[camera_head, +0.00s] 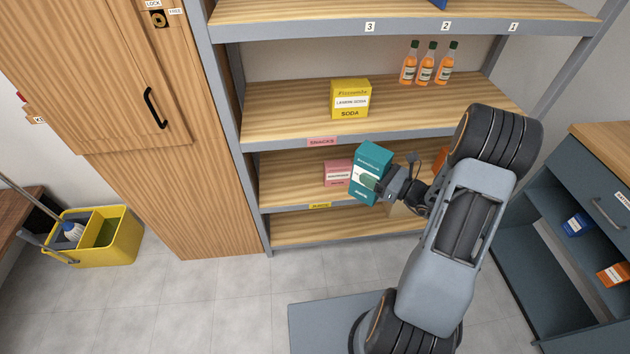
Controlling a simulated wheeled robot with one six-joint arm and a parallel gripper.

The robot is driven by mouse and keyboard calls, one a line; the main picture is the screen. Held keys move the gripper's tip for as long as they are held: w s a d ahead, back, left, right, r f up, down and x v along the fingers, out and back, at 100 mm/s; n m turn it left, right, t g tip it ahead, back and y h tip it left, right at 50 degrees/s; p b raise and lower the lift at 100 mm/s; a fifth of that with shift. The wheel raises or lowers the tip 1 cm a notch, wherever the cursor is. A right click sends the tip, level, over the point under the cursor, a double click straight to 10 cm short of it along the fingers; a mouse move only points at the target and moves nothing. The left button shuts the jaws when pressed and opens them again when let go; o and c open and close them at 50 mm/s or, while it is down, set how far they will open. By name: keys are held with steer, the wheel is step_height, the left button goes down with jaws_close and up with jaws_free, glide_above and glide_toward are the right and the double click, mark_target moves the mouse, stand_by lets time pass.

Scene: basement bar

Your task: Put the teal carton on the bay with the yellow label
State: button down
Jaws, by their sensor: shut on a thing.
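The teal carton (371,158) is held upright, slightly tilted, in front of the shelf unit. My gripper (376,185) is shut on its lower right part. A pink carton (337,172) stands on that shelf, partly hidden behind the teal carton. Whether the teal carton touches the shelf cannot be told.
A pink label (321,142) marks the shelf above, which bears a yellow soda carton (350,99) and orange bottles (426,64). An orange thing (440,158) stands right of my gripper, partly hidden by my arm. The shelf's left end looks clear.

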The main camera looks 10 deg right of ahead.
steer(key=s+d+f+m+t+h+b, duration=0.1)
steer(key=s+d+f+b, duration=0.3)
steer(key=b, duration=0.7)
steer(key=s+d+f+m+t+h+b, duration=0.2)
steer(key=s+d+f+m+h+b, duration=0.1)
steer(key=d+f+b, duration=0.5)
steer(key=shift+s+d+f+t+h+b, duration=0.25)
steer(key=shift+s+f+h+b, duration=0.35)
steer(key=shift+s+f+b, duration=1.05)
